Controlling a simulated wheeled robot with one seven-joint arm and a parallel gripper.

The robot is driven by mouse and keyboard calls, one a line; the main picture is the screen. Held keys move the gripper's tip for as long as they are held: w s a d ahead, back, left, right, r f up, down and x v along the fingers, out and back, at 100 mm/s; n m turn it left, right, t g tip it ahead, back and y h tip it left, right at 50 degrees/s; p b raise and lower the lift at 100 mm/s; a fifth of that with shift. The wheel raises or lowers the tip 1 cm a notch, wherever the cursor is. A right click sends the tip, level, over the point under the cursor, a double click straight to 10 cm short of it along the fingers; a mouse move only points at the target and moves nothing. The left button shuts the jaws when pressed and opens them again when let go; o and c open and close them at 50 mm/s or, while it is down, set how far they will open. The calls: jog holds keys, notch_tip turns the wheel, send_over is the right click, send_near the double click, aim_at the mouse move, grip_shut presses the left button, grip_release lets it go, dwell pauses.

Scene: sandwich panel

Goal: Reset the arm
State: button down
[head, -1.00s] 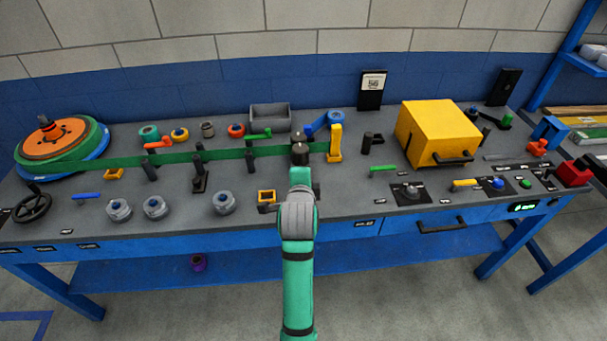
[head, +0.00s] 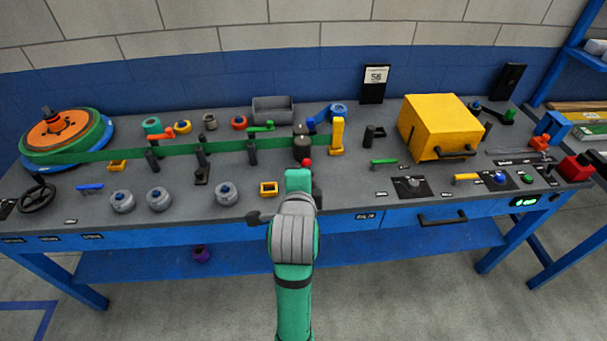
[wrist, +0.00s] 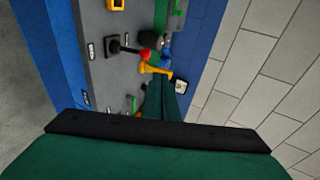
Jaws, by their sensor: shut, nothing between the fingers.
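In the head view my green arm rises from the bottom centre, and its grey wrist joint (head: 295,232) sits over the front edge of the workbench (head: 345,190). My arm hides the fingers there. In the wrist view my gripper (wrist: 163,98) shows as two dark green fingers close together beyond a black bar, shut and empty. A red-knobbed lever (head: 307,163) shows just beyond the arm's tip in the head view; its red knob (wrist: 145,54) is also in the wrist view. I cannot tell whether the arm touches anything.
A yellow box (head: 435,125) stands right of the arm. A green strip (head: 225,148) runs from the orange and green reel (head: 62,135) past black posts to a yellow post (head: 337,136). Grey knobs (head: 160,199) line the left front. The floor before the bench is clear.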

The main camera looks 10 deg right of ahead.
dwell(0.3)
jog(key=s+a+f+n+t+y, duration=0.1)
jog(key=s+a+f+n, duration=0.2)
jog(key=s+f+n, duration=0.55)
jog(key=s+a+f+n+t+y, duration=0.1)
jog(key=s+a+f+n, duration=0.2)
jog(key=s+f, duration=0.55)
jog(key=s+a+f+n, duration=0.1)
jog(key=s+a+n, duration=0.2)
jog(key=s, duration=0.8)
jog(key=s+a+f+n+t+y, duration=0.1)
jog(key=s+a+f+n, duration=0.1)
jog(key=s+n, duration=0.4)
jog(key=s+a, duration=0.1)
jog(key=s, duration=0.3)
jog(key=shift+s+y, duration=0.3)
jog(key=shift+s, duration=0.1)
